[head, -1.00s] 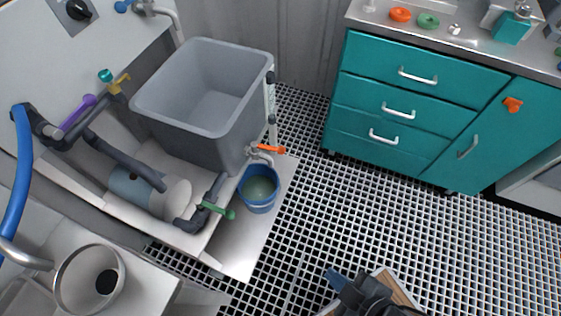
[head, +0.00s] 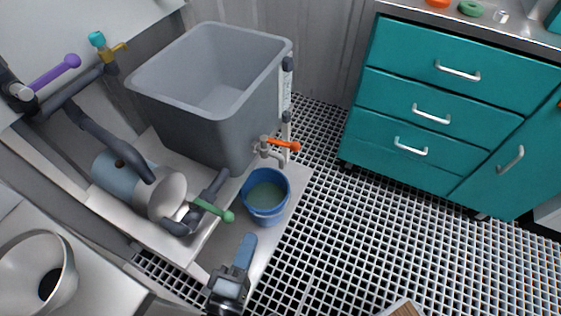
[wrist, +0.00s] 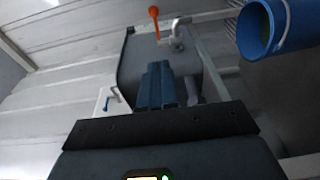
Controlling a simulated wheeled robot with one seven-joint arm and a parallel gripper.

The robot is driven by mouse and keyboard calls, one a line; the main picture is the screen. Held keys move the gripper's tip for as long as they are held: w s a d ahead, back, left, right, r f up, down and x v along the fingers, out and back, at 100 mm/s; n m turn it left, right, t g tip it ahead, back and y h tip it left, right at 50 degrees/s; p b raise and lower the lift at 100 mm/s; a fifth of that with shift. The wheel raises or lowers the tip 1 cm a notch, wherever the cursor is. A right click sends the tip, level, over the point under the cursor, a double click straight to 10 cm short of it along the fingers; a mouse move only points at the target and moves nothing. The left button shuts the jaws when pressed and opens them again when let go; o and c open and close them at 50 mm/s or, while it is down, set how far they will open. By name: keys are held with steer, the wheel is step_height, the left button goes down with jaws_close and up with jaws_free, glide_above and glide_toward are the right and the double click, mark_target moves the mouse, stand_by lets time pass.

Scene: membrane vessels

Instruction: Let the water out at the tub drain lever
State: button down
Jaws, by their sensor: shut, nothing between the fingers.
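The grey tub (head: 205,130) stands on a white platform in the head view. A tap with an orange lever (head: 284,145) sits low on the tub's front right corner. The orange lever also shows in the wrist view (wrist: 154,22), at the top. A blue bucket (head: 266,218) holding greenish water stands below the tap; it is at the upper right in the wrist view (wrist: 262,30). My gripper (head: 246,240) is shut and empty, in front of the bucket and apart from the lever. Its closed fingers (wrist: 158,75) point toward the tub in the wrist view.
A green lever (head: 212,208) on a dark pipe and a purple lever (head: 55,76) are to the left. A blue-grey cylinder (head: 118,172) lies beside the tub. Teal drawers (head: 430,110) stand at right. The grid floor (head: 370,225) between is open.

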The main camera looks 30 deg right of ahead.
glide_toward(284, 146)
steer(key=x, duration=0.6)
steer(key=shift+w+d+f, duration=0.1)
steer(key=shift+w+d, duration=0.15)
steer(key=shift+w, duration=0.1)
stand_by(0.4)
